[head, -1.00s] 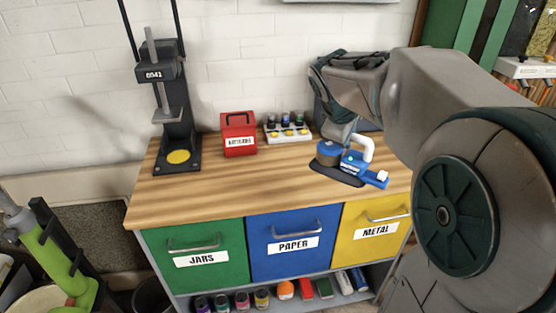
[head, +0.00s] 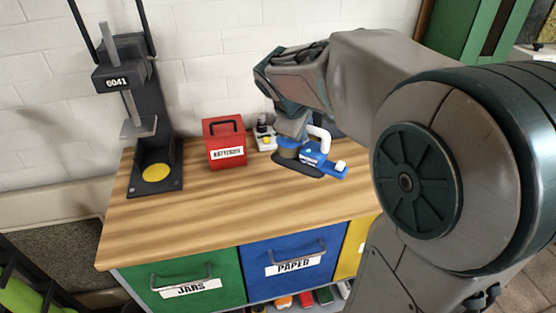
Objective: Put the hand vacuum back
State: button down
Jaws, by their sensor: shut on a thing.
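The likely hand vacuum (head: 316,157) is a blue device with a white curved tube and a white tip pointing right. It shows over the right part of the wooden workbench top (head: 215,205). A dark patch lies under it; I cannot tell whether this is its base or a shadow, or whether the device touches the bench. My gripper (head: 291,134) comes down from above at the device's left end and is shut on it. The fingertips are small and partly hidden.
A red batteries box (head: 224,142) stands left of the device. A pale holder with bottles (head: 264,137) is partly hidden by my arm. A black press (head: 154,150) stands at the back left. The front bench top is clear, above the green jars bin (head: 186,278) and blue paper bin (head: 293,268).

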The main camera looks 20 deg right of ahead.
send_over(281, 160)
jog(key=f, duration=0.3)
jog(key=shift+s+a+f, duration=0.15)
jog(key=shift+s+a, duration=0.15)
jog(key=shift+s, duration=0.05)
jog(key=shift+f, duration=2.05)
jog(key=shift+f, duration=0.1)
jog(key=c, duration=1.7)
grip_release()
jog(key=shift+f+b, duration=0.15)
jog(key=shift+b, duration=0.2)
jog(key=shift+c, duration=0.2)
jog(key=o, duration=0.4)
